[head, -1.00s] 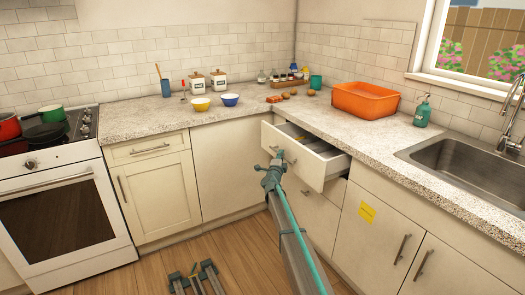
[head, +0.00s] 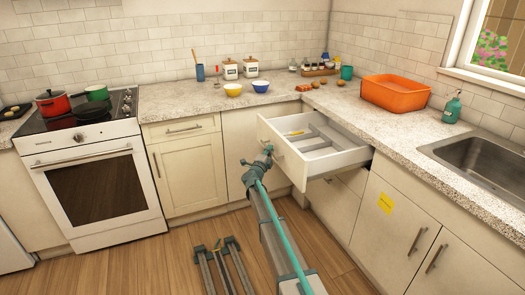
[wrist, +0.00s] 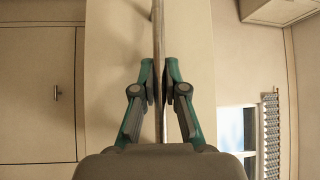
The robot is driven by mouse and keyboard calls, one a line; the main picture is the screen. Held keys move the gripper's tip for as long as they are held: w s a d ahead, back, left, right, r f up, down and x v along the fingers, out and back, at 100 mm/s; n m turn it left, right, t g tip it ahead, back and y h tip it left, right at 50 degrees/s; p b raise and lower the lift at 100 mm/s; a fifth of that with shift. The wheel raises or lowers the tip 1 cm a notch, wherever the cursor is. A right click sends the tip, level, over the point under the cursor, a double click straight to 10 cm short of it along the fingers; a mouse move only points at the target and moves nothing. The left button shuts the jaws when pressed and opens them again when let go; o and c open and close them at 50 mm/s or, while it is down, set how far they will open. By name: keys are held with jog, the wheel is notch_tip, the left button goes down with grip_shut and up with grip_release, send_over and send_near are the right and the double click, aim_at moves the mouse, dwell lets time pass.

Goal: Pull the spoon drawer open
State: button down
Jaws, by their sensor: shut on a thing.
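The spoon drawer (head: 312,172) stands well open at the corner of the counter, in the head view. Grey dividers (head: 320,138) and something yellow (head: 294,133) show inside it. My gripper (head: 266,150) is at the drawer's front, at its handle. In the wrist view my gripper (wrist: 160,88) has its two fingers closed on the bar handle (wrist: 158,35) across the pale drawer front (wrist: 115,50). Part of the handle is hidden by the fingers.
Below the drawer is another drawer front (head: 330,212), partly hidden by it. The counter (head: 405,140) holds an orange tub (head: 395,95) and a soap bottle (head: 451,108). A stove (head: 95,180) stands at the left.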

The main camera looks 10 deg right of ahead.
jog(key=shift+a, duration=0.1)
dwell(0.3)
jog(key=c, duration=1.2)
grip_release()
jog(key=v, duration=1.2)
